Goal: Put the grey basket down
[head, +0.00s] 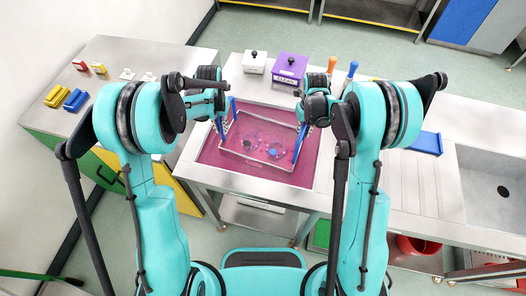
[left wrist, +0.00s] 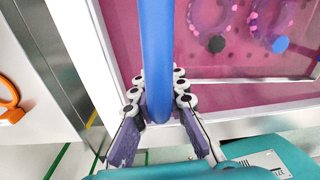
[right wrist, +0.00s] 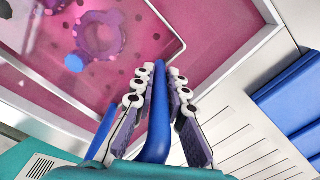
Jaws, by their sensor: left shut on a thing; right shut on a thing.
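The grey basket (head: 238,157) has a thin pale rim and a blue handle at each end. It hangs level over or inside the pink-filled tank (head: 210,153); its height above the tank floor is hard to tell. Ring-shaped pink and purple parts (left wrist: 205,15) with dark and blue knobs lie in it. My left gripper (left wrist: 160,85) is shut on the left blue handle (left wrist: 157,40). My right gripper (right wrist: 165,75) is shut on the right blue handle (right wrist: 157,130). In the head view, my wrists hide part of both handles.
A white box (head: 254,64) and a purple box (head: 288,68) stand behind the tank. Blue trays (head: 427,143) lie to the right, before a sink (head: 490,188). A side bench (head: 110,60) at left holds yellow, blue and red blocks.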

